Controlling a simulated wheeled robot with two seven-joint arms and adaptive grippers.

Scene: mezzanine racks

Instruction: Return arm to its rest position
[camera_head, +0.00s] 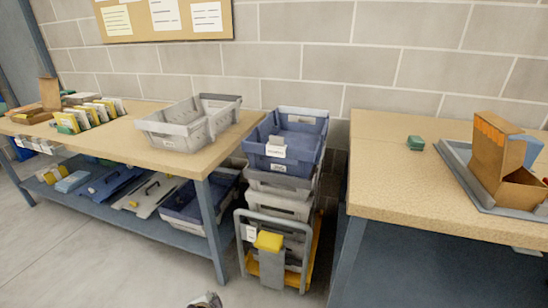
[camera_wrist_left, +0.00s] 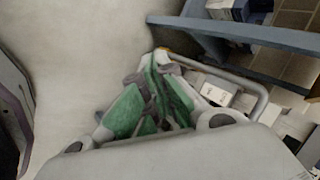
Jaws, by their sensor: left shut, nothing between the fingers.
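My left gripper (camera_head: 206,300) shows only as a small grey piece at the bottom edge of the head view, in front of the stacked totes and above the floor. In the left wrist view my left gripper (camera_wrist_left: 158,68) has its grey and green fingers together. It is shut with nothing between the fingers, over pale floor. The rest of the left arm is out of the head view. My right gripper is in neither view.
A stack of totes, a blue tote (camera_head: 287,140) on top, stands between a left bench (camera_head: 115,143) and a right bench (camera_head: 388,180). A grey-framed cart (camera_head: 240,240) with a yellow-topped part is at its foot. A grey tote (camera_head: 185,125) sits on the left bench. Floor (camera_head: 90,255) at front left is clear.

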